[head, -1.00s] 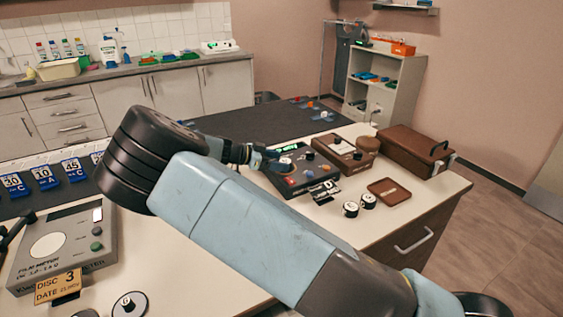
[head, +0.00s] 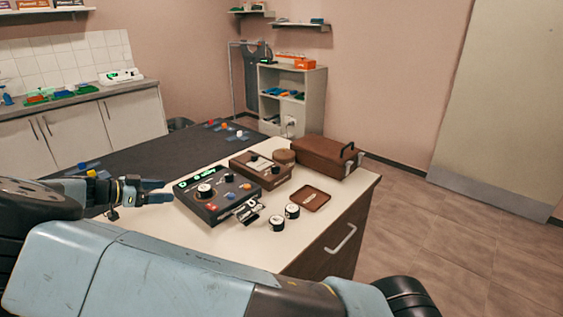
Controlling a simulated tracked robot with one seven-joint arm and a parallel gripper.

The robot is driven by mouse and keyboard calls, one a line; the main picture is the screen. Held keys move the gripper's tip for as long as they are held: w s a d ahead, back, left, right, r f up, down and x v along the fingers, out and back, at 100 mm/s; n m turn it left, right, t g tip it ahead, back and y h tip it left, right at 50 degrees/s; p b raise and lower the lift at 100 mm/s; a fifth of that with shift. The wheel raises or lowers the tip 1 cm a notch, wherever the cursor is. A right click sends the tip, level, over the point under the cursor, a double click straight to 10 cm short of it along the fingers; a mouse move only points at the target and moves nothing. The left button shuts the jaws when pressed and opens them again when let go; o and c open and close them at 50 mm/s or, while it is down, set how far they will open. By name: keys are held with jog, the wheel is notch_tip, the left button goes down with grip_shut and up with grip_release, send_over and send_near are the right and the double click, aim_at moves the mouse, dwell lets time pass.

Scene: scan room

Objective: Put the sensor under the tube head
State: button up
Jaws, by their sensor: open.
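My gripper (head: 152,191) is in the head view at left, with its dark fingers apart and nothing seen between them. It is beside the left edge of a dark control box (head: 228,209) with a green display and a round dial; I cannot tell if they touch. I cannot pick out the sensor for sure. No tube head can be made out in this view. A small silver-and-black piece (head: 248,211) lies at the box's front edge. My arm hides the table's near left part.
Behind the box are a brown meter box (head: 260,170), a round brown tin (head: 284,157) and a brown case (head: 325,154). Two black cylinders with white tops (head: 277,223) (head: 292,211) stand near a brown tray (head: 310,199). Floor is clear at right.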

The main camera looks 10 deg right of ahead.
jog(key=s+d+r+n+g+y, duration=0.2)
jog(key=d+r+g+y, duration=0.3)
jog(key=d, duration=1)
jog(key=s+d+r+n+g+y, duration=0.1)
jog(key=d+r+n+y, duration=0.4)
jog(key=d, duration=0.9)
jog(key=s+d+r+n+t+y, duration=0.1)
jog(key=s+d+r, duration=0.3)
jog(key=s, duration=0.5)
jog(key=s+d+r+n+t, duration=0.2)
jog(key=s+d+r, duration=0.2)
jog(key=s, duration=0.5)
jog(key=s+d+r+n+t+y, duration=0.1)
jog(key=s+d+r, duration=0.3)
jog(key=s, duration=0.5)
jog(key=shift+d+r+n+t+y, duration=0.15)
jog(key=shift+d+n+t+y, duration=0.15)
jog(key=shift+d+n+t, duration=0.35)
jog(key=shift+o, duration=0.2)
jog(key=shift+s+a+n+t, duration=0.15)
jog(key=shift+s+n+t, duration=0.1)
jog(key=shift+s+n, duration=0.15)
